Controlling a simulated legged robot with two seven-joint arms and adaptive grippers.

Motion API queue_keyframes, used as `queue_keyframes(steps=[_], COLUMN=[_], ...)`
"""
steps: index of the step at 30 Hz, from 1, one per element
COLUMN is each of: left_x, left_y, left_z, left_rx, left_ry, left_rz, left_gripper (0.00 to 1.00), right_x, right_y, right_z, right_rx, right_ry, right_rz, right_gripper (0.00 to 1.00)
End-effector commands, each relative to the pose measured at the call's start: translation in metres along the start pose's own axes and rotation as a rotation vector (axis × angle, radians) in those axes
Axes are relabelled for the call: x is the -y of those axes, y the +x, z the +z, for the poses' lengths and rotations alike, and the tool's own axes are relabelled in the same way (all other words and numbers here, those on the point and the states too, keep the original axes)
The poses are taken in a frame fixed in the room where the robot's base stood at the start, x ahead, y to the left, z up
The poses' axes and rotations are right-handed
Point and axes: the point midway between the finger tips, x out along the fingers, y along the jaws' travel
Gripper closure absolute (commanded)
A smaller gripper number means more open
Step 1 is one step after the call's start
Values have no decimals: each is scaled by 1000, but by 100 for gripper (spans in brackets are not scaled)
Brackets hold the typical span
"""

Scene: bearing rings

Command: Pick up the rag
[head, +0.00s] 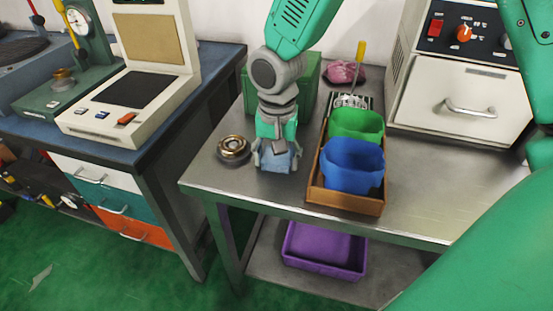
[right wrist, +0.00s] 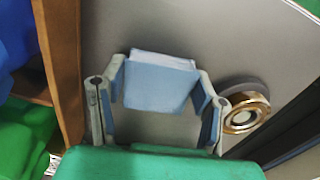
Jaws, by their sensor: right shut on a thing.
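My right gripper (head: 277,163) points down over the metal table, left of the brown tray. It is shut on a light blue, folded, block-like thing (right wrist: 160,82), which looks like the rag. The fingers grip it from both sides in the right wrist view. In the head view the rag is partly hidden by the fingers, and I cannot tell whether it touches the table. My left gripper is not in view.
A bearing ring (head: 233,150) lies close left of the gripper. The brown tray (head: 345,202) at right holds a blue bin (head: 352,162) and a green bin (head: 356,124). A pink crumpled thing (head: 343,73) lies behind. A purple crate (head: 322,250) sits below.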

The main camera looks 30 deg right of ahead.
Motion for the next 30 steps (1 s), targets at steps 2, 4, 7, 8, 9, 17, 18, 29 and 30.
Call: queue_keyframes(steps=[2, 4, 7, 8, 9, 17, 18, 29, 30], left_x=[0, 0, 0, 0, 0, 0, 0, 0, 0], left_y=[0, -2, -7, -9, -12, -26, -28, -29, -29], left_z=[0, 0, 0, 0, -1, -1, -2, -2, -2], left_rx=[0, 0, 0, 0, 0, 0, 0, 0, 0], left_ry=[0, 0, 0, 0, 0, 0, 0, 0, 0], left_rz=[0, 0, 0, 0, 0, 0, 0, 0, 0], left_gripper=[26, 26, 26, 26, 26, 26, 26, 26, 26], right_x=[-1, -1, 0, 0, 0, 0, 0, 0, 0], right_y=[1, -4, -20, -26, -35, -84, -89, -99, -99], right_z=[1, 1, 0, 0, 0, 0, 0, 1, 1], right_rx=[2, 1, -2, -2, -3, -2, -1, 0, 0], right_ry=[1, 1, 2, 1, 1, 1, 1, 1, 1], right_rz=[6, 7, 4, 3, 3, 3, 4, 5, 5], right_gripper=[67, 67, 67, 67, 67, 67, 67, 67, 67])
